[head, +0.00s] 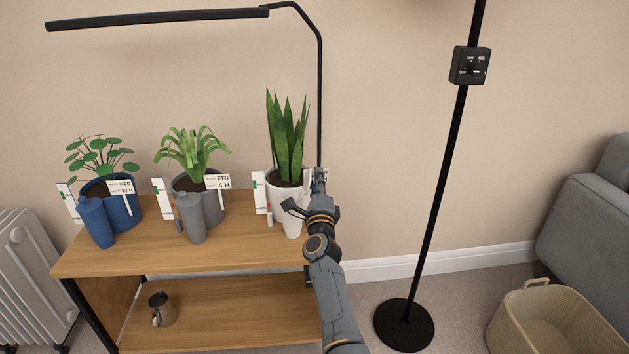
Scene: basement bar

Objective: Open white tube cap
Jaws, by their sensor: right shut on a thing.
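The white tube (292,226) stands at the front of the white pot (274,204), near the right end of the wooden shelf's top. The pot holds a tall snake plant. My right gripper (291,206) reaches in from the lower right and is shut at the top of the white tube. Its fingers hide the tube's upper end, so the cap cannot be made out clearly. The tube looks roughly upright. My left gripper is not in view.
A grey pot (212,209) with a grey tube (190,222) and a blue pot (127,207) with a blue tube (97,225) stand to the left. A black lamp pole (319,110) rises behind. The wooden shelf's front edge (200,267) is clear.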

